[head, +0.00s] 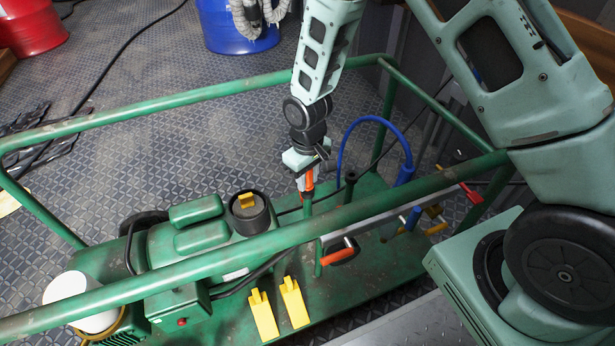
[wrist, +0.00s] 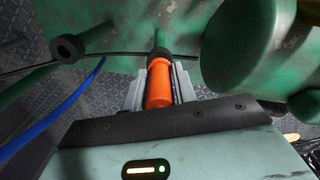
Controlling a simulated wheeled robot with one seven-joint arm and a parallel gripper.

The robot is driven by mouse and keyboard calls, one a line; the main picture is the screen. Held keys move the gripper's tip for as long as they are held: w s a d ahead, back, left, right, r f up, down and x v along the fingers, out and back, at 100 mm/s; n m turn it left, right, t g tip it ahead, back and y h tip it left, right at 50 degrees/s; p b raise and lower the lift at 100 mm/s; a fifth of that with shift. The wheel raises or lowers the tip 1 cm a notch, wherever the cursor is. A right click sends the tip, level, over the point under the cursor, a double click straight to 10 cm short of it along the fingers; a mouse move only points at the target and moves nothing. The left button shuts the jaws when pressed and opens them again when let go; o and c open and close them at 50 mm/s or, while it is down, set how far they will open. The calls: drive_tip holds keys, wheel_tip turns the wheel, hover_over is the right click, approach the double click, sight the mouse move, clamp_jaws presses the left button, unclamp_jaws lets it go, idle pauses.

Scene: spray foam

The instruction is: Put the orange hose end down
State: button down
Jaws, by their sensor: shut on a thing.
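My gripper (head: 305,172) points down over the green cart's deck, behind the near green rail. It is shut on the orange hose end (wrist: 159,82), which sits between the two grey fingers in the wrist view. In the head view the orange hose end (head: 309,181) shows just below the fingers. Its lower part meets a green post (head: 307,205) standing from the deck; I cannot tell whether it touches or sits on it. A black end with a thin dark hose shows beyond it in the wrist view.
A blue hose (head: 342,140) arches right of my gripper, near a black-topped post (head: 351,178). Green rails (head: 240,245) cross in front. A green motor unit (head: 190,240) and yellow pedals (head: 264,315) stand left. Blue (head: 225,30) and red (head: 28,28) drums stand behind.

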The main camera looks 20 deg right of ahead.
drive_tip(key=shift+f, duration=0.55)
drive_tip(key=c, duration=1.1)
unclamp_jaws()
drive_tip(key=shift+r, duration=0.15)
wheel_tip(320, 180, up, 13)
drive_tip(key=p, duration=0.6)
drive_tip(key=s+a+r+n, duration=0.1)
drive_tip(key=s+a+r, duration=0.5)
drive_tip(key=s+r, duration=0.55)
drive_tip(key=s, duration=0.3)
drive_tip(key=s+r+n, duration=0.1)
drive_tip(key=s+r, duration=0.2)
drive_tip(key=s, duration=0.2)
drive_tip(key=s+r+n, duration=0.1)
drive_tip(key=s+r, duration=0.2)
drive_tip(key=s, duration=0.2)
drive_tip(key=shift+s+a+r+y, duration=0.1)
drive_tip(key=shift+s+r+y, duration=0.1)
drive_tip(key=shift+s+y, duration=0.1)
